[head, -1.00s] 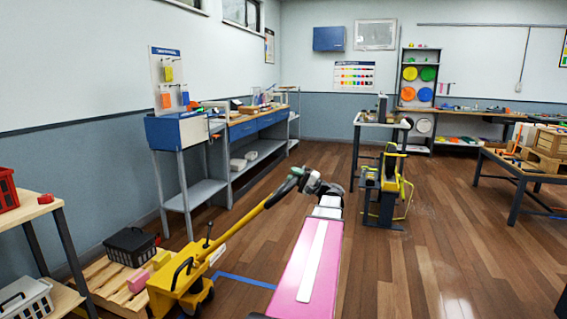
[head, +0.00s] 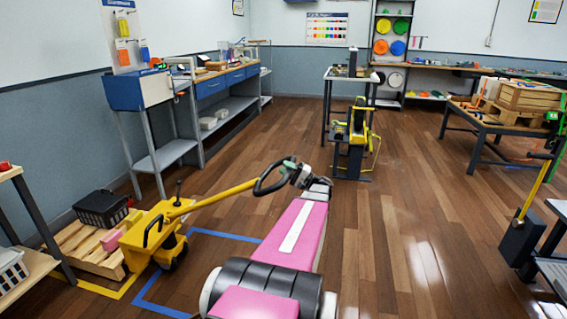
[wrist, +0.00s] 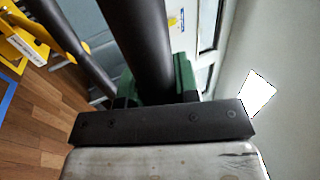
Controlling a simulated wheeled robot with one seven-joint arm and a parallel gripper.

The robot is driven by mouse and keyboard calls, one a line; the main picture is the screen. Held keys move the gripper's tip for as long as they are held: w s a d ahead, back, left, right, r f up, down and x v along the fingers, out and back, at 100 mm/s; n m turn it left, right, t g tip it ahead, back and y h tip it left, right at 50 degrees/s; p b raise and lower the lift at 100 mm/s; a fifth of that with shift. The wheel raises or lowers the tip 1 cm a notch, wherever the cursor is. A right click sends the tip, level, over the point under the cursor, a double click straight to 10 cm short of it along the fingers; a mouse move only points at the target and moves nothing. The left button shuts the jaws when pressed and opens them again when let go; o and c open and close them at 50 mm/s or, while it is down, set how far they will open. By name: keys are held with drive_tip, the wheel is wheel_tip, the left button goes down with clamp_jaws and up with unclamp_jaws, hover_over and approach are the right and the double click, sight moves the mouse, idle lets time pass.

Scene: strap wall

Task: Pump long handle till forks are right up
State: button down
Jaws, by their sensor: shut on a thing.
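A yellow pallet truck (head: 150,236) stands at the lower left, its forks toward a wooden pallet (head: 88,247). Its long yellow handle (head: 218,197) slopes up to the right and ends in a dark loop grip (head: 272,178). My gripper (head: 292,170) is at the loop end of the handle. In the wrist view a thick black bar (wrist: 138,40) runs between the jaws of my gripper (wrist: 155,100), which are shut on it. The forks are hidden, so their height cannot be told.
The pallet carries a black crate (head: 101,209) and a pink block (head: 114,240). Blue tape (head: 222,235) marks the floor beside the truck. A blue workbench (head: 140,90) is behind it. A yellow machine (head: 357,135) stands farther back. The floor at right centre is clear.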

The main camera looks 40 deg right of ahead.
drive_tip(key=shift+s+d+f, duration=0.15)
drive_tip(key=shift+f, duration=0.3)
drive_tip(key=c, duration=0.8)
unclamp_jaws()
drive_tip(key=shift+c, duration=0.2)
